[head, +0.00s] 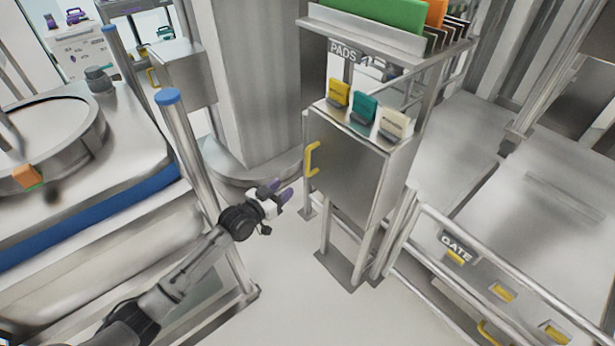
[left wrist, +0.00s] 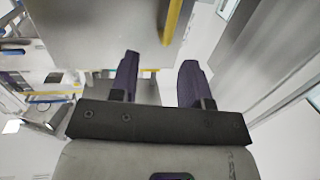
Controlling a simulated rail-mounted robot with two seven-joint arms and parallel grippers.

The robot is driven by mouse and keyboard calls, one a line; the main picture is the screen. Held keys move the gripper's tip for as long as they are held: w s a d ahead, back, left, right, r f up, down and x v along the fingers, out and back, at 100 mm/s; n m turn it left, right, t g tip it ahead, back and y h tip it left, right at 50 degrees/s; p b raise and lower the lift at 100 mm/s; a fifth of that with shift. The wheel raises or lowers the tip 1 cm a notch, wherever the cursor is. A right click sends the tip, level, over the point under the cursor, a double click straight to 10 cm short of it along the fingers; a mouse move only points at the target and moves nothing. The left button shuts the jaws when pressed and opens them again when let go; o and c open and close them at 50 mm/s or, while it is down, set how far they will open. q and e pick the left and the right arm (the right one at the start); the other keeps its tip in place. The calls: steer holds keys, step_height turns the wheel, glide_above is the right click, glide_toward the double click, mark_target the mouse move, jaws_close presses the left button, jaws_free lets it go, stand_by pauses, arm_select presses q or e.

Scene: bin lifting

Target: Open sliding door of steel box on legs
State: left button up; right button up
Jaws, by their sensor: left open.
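The steel box (head: 350,165) stands on legs in the middle of the head view. Its front is a plain steel door with a yellow handle (head: 311,159) at the left edge. My left gripper (head: 281,192) is open and empty, to the left of and a little below the handle, apart from it. In the left wrist view the two purple fingers (left wrist: 160,80) are spread, with the yellow handle (left wrist: 172,22) beyond their tips and the steel door surface (left wrist: 95,30) beside it. The door looks shut. My right gripper is not in view.
Yellow, teal and cream pads (head: 364,109) sit on top of the box under a PADS sign (head: 343,50) and a rack. A blue-capped post (head: 168,97) stands left, near my left arm. A GATE railing (head: 456,243) is at right. The floor before the box is clear.

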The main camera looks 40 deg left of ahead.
mark_target(308, 172)
arm_select(q)
steer(key=shift+t, duration=0.4)
steer(key=shift+w+a+f+b, duration=0.1)
steer(key=shift+w+a+b, duration=0.2)
steer(key=shift+w+b, duration=1.55)
steer(key=shift+w+a+f+b, duration=0.1)
steer(key=shift+w+a+b, duration=0.35)
steer(key=shift+w, duration=2.6)
steer(key=shift+w+a+f+b, duration=0.1)
steer(key=shift+w+b, duration=1.25)
steer(key=shift+w, duration=1.1)
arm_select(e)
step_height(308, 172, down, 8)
arm_select(q)
steer(key=shift+c, duration=0.2)
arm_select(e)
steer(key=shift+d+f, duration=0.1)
arm_select(q)
jaws_close()
